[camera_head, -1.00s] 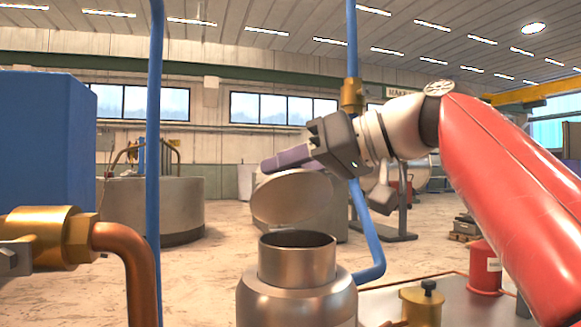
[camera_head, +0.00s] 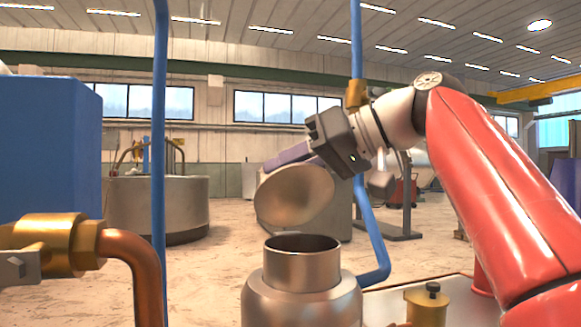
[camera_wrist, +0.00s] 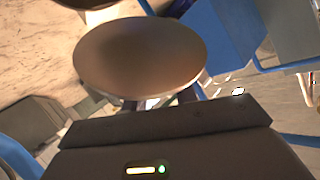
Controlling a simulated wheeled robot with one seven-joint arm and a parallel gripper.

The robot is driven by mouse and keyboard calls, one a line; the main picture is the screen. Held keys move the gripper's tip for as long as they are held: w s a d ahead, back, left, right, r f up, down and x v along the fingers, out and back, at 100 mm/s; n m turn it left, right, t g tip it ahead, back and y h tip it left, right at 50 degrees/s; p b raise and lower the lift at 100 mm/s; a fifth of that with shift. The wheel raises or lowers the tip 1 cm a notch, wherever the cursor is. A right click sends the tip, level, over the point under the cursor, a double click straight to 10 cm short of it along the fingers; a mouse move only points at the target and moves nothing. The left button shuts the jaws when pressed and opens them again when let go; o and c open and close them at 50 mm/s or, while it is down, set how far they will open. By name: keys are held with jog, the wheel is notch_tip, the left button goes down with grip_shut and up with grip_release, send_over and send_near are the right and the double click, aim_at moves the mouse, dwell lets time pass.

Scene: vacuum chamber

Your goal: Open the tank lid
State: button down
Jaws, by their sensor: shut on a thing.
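The tank lid (camera_head: 295,196) is a round metal disc raised at a steep tilt above the tank's neck, its underside facing the body camera. The tank (camera_head: 303,272) is a metal vessel with a round open neck below the lid. My gripper (camera_head: 288,158) is at the lid's upper edge, shut on the lid, with its purple fingers partly hidden behind it. In the wrist view the lid (camera_wrist: 140,58) fills the middle as a brown disc just beyond the gripper (camera_wrist: 168,103). The exact grip point is hidden.
A blue vertical pipe (camera_head: 160,190) and a copper elbow with brass fitting (camera_head: 60,245) stand left of the tank. Another blue pipe (camera_head: 370,240) runs close on the right. A small brass fitting (camera_head: 428,305) sits at the lower right. Open floor lies behind.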

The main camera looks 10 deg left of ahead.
aim_at(325, 181)
jog(key=shift+w+f, duration=0.15)
jog(key=shift+w, duration=0.1)
jog(key=c, duration=1.2)
grip_release()
jog(key=shift+w, duration=0.1)
jog(key=shift+o, duration=0.2)
jog(key=shift+d, duration=0.1)
jog(key=shift+s+d+r, duration=0.2)
jog(key=shift+d+r, duration=0.05)
jog(key=v, duration=0.4)
jog(key=shift+w+d, duration=0.15)
jog(key=shift+d, duration=0.15)
jog(key=s+d, duration=0.2)
jog(key=d, duration=0.9)
jog(key=shift+d, duration=0.3)
